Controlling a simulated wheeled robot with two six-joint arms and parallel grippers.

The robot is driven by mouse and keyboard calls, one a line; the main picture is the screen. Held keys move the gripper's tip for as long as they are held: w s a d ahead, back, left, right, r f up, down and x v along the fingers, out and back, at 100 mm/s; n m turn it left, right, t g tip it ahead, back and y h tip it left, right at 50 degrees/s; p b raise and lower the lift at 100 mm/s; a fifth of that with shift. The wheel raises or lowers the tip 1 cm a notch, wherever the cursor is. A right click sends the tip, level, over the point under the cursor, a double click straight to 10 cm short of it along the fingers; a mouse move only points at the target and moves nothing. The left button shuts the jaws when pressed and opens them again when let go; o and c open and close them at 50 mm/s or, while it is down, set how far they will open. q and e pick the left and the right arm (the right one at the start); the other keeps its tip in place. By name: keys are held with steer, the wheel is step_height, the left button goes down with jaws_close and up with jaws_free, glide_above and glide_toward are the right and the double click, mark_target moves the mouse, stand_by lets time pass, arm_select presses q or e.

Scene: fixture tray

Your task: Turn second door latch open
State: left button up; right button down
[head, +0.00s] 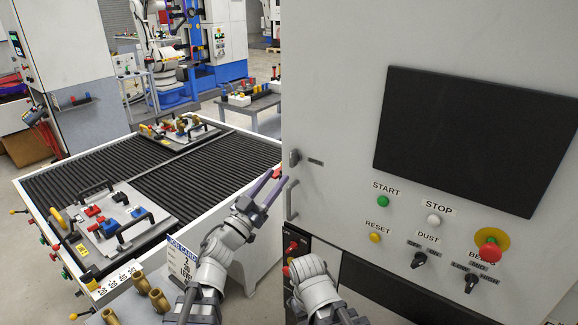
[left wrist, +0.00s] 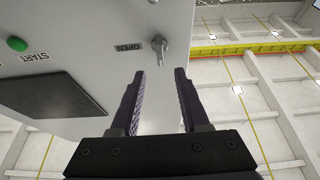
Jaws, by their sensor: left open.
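A small grey door latch (head: 294,157) sits at the left edge of the large light-grey machine front, with a small label to its right. In the left wrist view the latch (left wrist: 159,47) shows a round base and a short lever, beside a label reading OPEN (left wrist: 127,47). Its lever points roughly towards my gripper. My left gripper (head: 268,188) is open and empty, below and left of the latch in the head view. In the left wrist view its fingertips (left wrist: 158,75) are apart, and the latch appears just beyond the gap, not between the fingers. My right gripper is out of view.
A vertical door handle (head: 290,199) is below the latch, near my left gripper. The machine panel carries a dark screen (head: 475,138), buttons and a red emergency stop (head: 488,250). A roller table (head: 75,178) with two fixture trays stands at left.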

mark_target(291, 158)
arm_select(q)
steer(key=shift+p+x, duration=1.5)
steer(key=shift+x, duration=2.5)
steer(key=shift+s, duration=0.1)
jaws_close()
steer(key=shift+f, duration=0.1)
